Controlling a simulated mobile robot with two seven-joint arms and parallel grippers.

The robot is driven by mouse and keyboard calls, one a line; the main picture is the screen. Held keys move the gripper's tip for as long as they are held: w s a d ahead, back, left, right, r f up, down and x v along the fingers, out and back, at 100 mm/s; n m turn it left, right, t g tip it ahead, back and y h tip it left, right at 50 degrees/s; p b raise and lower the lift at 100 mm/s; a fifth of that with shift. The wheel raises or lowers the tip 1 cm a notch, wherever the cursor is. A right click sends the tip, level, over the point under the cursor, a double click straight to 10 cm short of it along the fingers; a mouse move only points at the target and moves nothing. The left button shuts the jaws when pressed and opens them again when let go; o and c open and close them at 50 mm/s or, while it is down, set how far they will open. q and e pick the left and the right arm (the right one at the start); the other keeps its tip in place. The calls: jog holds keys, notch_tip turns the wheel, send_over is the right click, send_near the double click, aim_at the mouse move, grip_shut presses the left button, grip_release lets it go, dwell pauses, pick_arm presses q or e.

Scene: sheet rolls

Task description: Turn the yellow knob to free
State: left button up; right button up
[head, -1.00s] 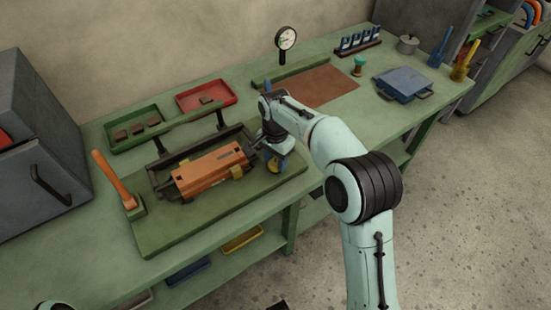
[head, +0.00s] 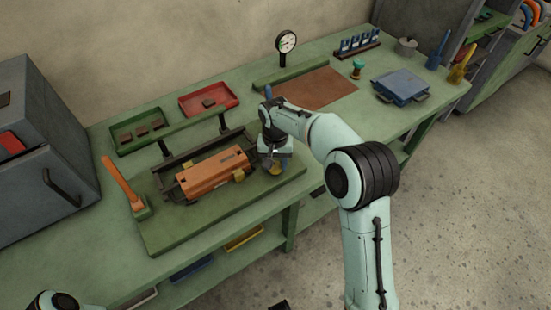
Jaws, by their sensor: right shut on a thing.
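The sheet roll machine with an orange-brown roll body (head: 215,171) sits on a green base board (head: 165,236) on the workbench. The yellow knob (head: 275,171) is at the right end of the machine, mostly covered by my right gripper (head: 274,163). My right gripper points down and is shut on the knob. The knob's exact setting cannot be read. A smaller yellow part (head: 238,176) shows on the machine's front. An orange lever handle (head: 122,182) leans at the left end. Of my left arm only a link shows at the bottom left; its gripper is out of view.
Behind the machine are a green tray (head: 142,130) and a red tray (head: 208,99). A dial gauge (head: 287,42) stands at the back. A grey cabinet (head: 35,140) is at the left, and a blue case (head: 402,85) at the right. The brown mat (head: 318,87) is bare.

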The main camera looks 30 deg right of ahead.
jog(key=n+p, duration=0.2)
jog(key=n, duration=0.3)
jog(key=shift+r+n, duration=0.1)
jog(key=shift+n, duration=0.2)
pick_arm(q)
jog(key=r, duration=0.1)
jog(key=w+r, duration=0.1)
jog(key=w+r+p, duration=0.1)
jog(key=r, duration=0.1)
pick_arm(e)
jog(key=n, duration=0.4)
jog(key=shift+a+n, duration=0.1)
jog(key=shift+n, duration=0.3)
jog(key=o, duration=1.1)
jog(key=shift+c, duration=0.2)
pick_arm(q)
jog(key=shift+w+r+p, duration=0.3)
jog(key=shift+r+p, duration=0.15)
jog(key=shift+r, duration=0.05)
jog(key=shift+w+r+p, duration=0.25)
jog(key=shift+r+p, duration=0.15)
jog(key=shift+r, duration=0.05)
pick_arm(e)
notch_tip(320, 180, up, 13)
jog(key=shift+r, duration=0.15)
